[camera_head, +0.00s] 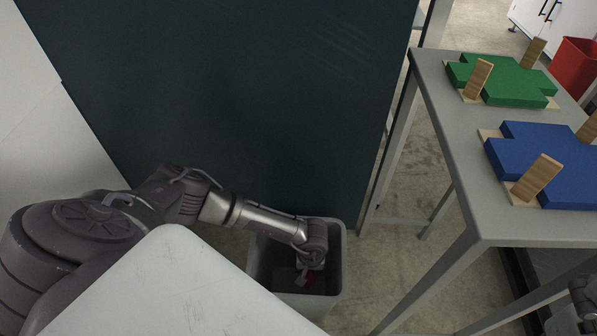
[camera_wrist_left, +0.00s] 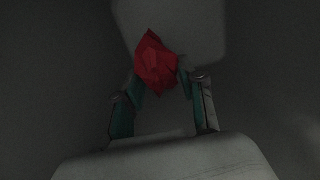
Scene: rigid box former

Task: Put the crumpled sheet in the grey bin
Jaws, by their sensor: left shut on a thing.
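The red crumpled sheet (camera_wrist_left: 155,64) is between the fingertips of my left gripper (camera_wrist_left: 158,82) in the left wrist view. The gripper is shut on it. In the head view my left arm reaches down into the grey bin (camera_head: 338,262), and the left gripper (camera_head: 308,279) is inside the opening, below the rim. A small bit of the red sheet (camera_head: 312,281) shows there. The bin's grey inside surrounds the gripper in the wrist view. How far the sheet is above the bin floor is hard to tell.
A dark panel (camera_head: 230,90) stands behind the bin. A grey table (camera_head: 435,85) at the right holds a green flat piece (camera_head: 505,80) and a blue one (camera_head: 550,165), with wooden blocks. A red bin (camera_head: 575,68) is at the far right. A pale surface (camera_head: 170,290) is in front.

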